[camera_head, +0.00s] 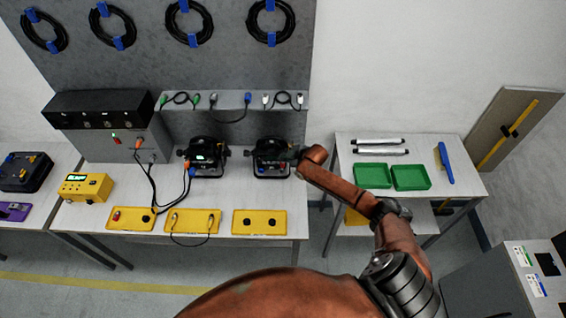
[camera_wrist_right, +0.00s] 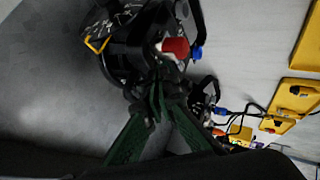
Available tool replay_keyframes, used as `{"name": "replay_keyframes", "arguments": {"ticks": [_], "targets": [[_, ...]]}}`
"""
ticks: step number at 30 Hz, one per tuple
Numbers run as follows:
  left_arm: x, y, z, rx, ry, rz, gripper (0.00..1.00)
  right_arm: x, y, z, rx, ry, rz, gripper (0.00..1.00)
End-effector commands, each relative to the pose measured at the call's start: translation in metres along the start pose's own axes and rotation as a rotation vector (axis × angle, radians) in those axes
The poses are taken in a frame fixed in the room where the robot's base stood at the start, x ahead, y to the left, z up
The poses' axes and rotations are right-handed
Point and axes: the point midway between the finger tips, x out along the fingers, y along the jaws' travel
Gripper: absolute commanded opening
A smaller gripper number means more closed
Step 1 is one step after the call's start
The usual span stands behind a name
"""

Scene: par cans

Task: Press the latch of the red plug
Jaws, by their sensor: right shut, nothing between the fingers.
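A red plug (camera_wrist_right: 175,47) with a pale end sits at the back of a black par can (camera_wrist_right: 125,45) in the wrist view. In the head view this par can (camera_head: 268,166) is the right one of two on the table, and the plug is too small to make out there. My right gripper (camera_head: 291,155) reaches in from the right at its upper side. In the wrist view my right gripper (camera_wrist_right: 157,98) is shut and empty, its fingertips just below the red plug. I cannot tell whether they touch it, and its latch is not distinct. My left gripper is not in view.
A second par can (camera_head: 205,158) stands to the left, with cables to the grey power box (camera_head: 105,125). Yellow panels (camera_head: 259,223) line the table's front. A shelf (camera_head: 232,100) with short cables is behind. A side table (camera_head: 410,150) holds green trays (camera_head: 410,178).

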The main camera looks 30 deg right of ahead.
Motion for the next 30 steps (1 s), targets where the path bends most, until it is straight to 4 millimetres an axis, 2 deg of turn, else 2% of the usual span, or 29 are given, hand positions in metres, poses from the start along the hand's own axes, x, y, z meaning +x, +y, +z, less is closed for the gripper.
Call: {"name": "replay_keyframes", "arguments": {"ticks": [30], "targets": [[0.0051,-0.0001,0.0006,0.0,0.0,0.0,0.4,0.0065,-0.0039,0.0039,0.0,0.0,0.0,0.0]]}}
